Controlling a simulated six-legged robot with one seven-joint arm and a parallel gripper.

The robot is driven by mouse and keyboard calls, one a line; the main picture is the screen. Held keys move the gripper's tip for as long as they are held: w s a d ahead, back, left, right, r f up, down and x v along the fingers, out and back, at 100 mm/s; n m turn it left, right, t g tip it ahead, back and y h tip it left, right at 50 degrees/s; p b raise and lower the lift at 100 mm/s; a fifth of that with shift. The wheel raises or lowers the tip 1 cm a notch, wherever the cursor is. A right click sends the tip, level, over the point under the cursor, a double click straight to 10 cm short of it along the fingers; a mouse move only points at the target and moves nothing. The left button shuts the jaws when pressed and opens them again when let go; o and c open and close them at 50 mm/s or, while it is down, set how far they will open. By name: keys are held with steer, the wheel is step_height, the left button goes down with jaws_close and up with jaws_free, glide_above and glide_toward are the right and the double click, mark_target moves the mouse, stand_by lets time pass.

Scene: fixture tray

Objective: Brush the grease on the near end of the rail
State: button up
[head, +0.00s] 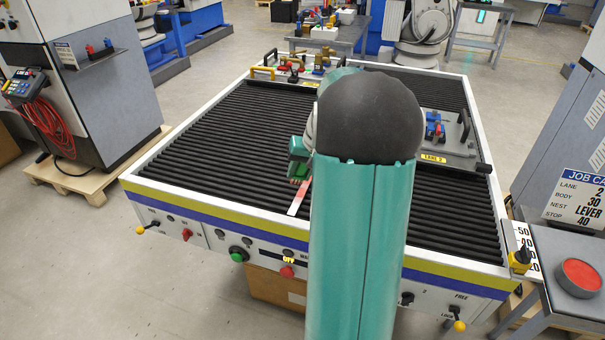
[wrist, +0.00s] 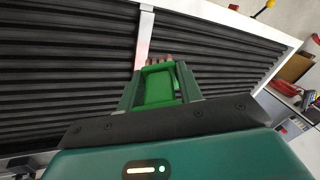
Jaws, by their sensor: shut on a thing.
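My gripper (head: 299,160) is over the ribbed black table top, left of my arm in the head view. In the wrist view my gripper (wrist: 159,88) is shut on a green brush (wrist: 158,86). The brush's brownish bristles point at the rail (wrist: 147,22), a narrow pale strip. A pinkish-red smear of grease (wrist: 141,50) shows on the rail just beyond the bristles. In the head view the rail (head: 294,208) shows its near end, with the red grease (head: 303,190) below the bristles. I cannot tell whether the bristles touch it. My arm hides part of the rail.
A lane fixture (head: 450,145) with blue parts stands on the right of the table. Small yellow, red and brass parts (head: 318,65) stand at the back. Knobs and buttons (head: 237,254) line the front panel. The left part of the ribbed top is clear.

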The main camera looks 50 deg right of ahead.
stand_by(0.4)
steer(key=shift+f, duration=0.55)
